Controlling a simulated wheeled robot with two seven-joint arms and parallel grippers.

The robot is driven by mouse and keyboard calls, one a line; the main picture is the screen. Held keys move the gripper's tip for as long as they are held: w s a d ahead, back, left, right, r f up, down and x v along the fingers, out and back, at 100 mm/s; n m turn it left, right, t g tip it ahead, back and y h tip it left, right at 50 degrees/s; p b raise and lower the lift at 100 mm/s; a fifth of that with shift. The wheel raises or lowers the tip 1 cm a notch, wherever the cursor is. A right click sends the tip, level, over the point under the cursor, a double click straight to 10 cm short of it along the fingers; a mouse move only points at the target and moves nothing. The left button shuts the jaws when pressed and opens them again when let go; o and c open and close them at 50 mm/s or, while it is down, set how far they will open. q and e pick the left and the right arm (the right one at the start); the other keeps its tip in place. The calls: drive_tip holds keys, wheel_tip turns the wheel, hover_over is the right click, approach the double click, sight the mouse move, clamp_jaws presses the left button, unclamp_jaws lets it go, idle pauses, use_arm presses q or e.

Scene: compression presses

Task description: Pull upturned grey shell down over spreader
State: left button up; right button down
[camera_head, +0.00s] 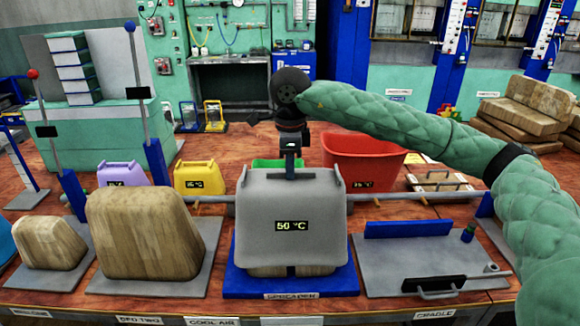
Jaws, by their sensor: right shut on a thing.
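The grey shell (275,205), with a small display reading 50 °C, stands at the spreader station in the middle of the bench. It sits over a tan form (268,271) on the blue spreader base (337,284); only the form's lower edge shows below the shell. My right gripper (290,172) reaches down from above and is shut on the shell's top edge. The fingertips are partly hidden by the shell. My left gripper is not in view.
Tan forms (150,235) stand on grey plates at left, beside upright levers. A grey rail runs behind the shell. The cradle plate (385,271) with a black handle (433,286) lies at right. Purple, yellow (200,178) and red (362,160) containers stand behind.

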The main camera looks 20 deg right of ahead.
drive_tip(key=shift+f, duration=0.1)
use_arm(q)
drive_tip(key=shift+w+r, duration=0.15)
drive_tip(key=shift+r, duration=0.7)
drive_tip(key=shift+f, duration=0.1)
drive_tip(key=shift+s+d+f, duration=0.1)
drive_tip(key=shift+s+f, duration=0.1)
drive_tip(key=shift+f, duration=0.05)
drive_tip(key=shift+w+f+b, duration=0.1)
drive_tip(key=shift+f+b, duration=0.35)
drive_tip(key=shift+b, duration=0.2)
use_arm(e)
drive_tip(key=shift+f, duration=0.55)
drive_tip(key=c, duration=1.5)
unclamp_jaws()
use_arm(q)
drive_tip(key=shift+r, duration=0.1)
